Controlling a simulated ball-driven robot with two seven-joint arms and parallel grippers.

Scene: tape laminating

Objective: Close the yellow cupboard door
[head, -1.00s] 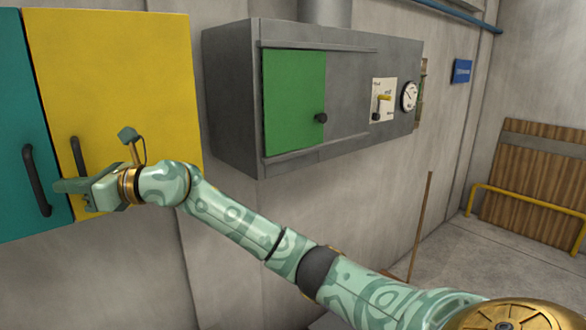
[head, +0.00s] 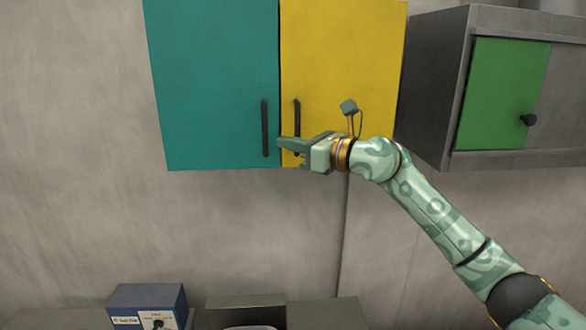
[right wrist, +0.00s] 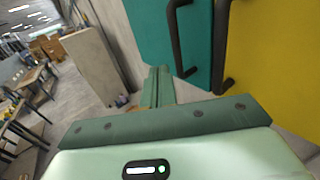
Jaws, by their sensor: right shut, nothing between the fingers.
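The yellow cupboard door (head: 345,60) hangs beside the teal door (head: 213,85) on the wall cupboard. The yellow door looks flush with the teal one, with a thin dark line between them. Its dark bar handle (head: 297,115) is at its lower left. My right gripper (head: 284,143) is shut and empty, in front of the yellow door's lower left corner, its tips pointing left. I cannot tell whether it touches the door. In the right wrist view the shut fingers (right wrist: 158,88) appear, with the yellow door (right wrist: 275,60) to the right. My left gripper is out of view.
A grey metal cabinet (head: 430,90) with a green door (head: 500,95) is on the wall to the right. A blue box (head: 148,300) stands low at the left, near grey surfaces. The wall below the cupboard is bare.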

